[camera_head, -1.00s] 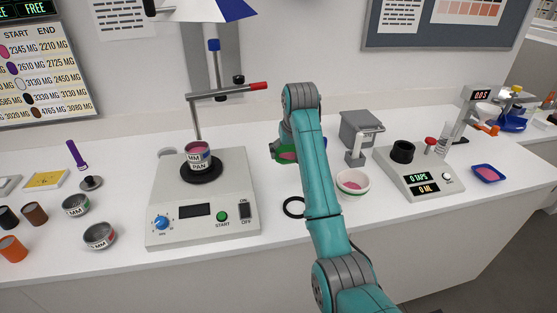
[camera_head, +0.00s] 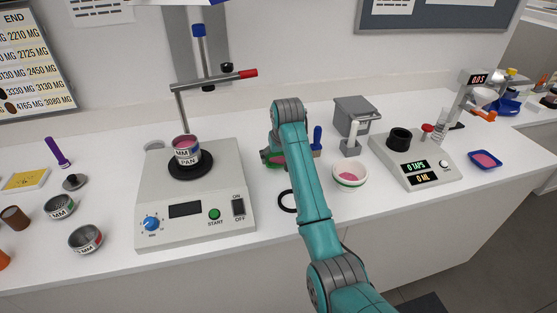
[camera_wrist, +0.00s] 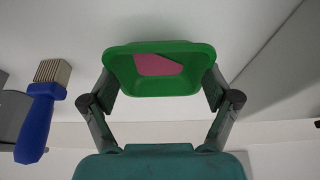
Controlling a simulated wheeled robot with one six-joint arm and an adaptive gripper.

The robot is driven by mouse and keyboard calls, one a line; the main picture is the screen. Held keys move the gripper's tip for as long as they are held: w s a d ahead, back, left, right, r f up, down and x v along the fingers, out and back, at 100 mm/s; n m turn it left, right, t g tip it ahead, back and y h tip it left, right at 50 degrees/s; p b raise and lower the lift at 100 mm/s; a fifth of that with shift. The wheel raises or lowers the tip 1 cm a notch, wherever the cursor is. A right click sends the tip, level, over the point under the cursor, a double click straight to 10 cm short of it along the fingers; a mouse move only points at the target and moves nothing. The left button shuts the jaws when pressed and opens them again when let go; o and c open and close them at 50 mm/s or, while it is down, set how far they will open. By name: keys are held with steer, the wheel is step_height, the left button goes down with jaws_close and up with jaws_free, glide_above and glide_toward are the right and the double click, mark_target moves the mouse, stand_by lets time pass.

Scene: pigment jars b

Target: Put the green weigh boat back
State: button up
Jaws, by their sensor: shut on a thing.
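The green weigh boat (camera_wrist: 160,87) is between the fingertips of my gripper (camera_wrist: 160,84) in the wrist view. It is a shallow green tray with a pink patch of pigment inside. My gripper is shut on it, one finger at each side. In the head view only a small green part of the boat (camera_head: 265,154) shows at the left of my arm; the arm hides the rest, so I cannot tell there whether it touches the bench.
A balance-like device (camera_head: 198,233) with a jar labelled PAN (camera_head: 187,153) stands to the left. A white bowl (camera_head: 350,186) and a black ring (camera_head: 284,202) lie near my arm. A blue-handled brush (camera_wrist: 35,125) is beside the gripper. A blue boat (camera_head: 485,169) sits far right.

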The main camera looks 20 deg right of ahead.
steer(key=shift+f, duration=0.65)
steer(key=shift+f, duration=0.1)
steer(key=o, duration=0.7)
steer(key=shift+o, duration=0.2)
steer(key=v, duration=1.2)
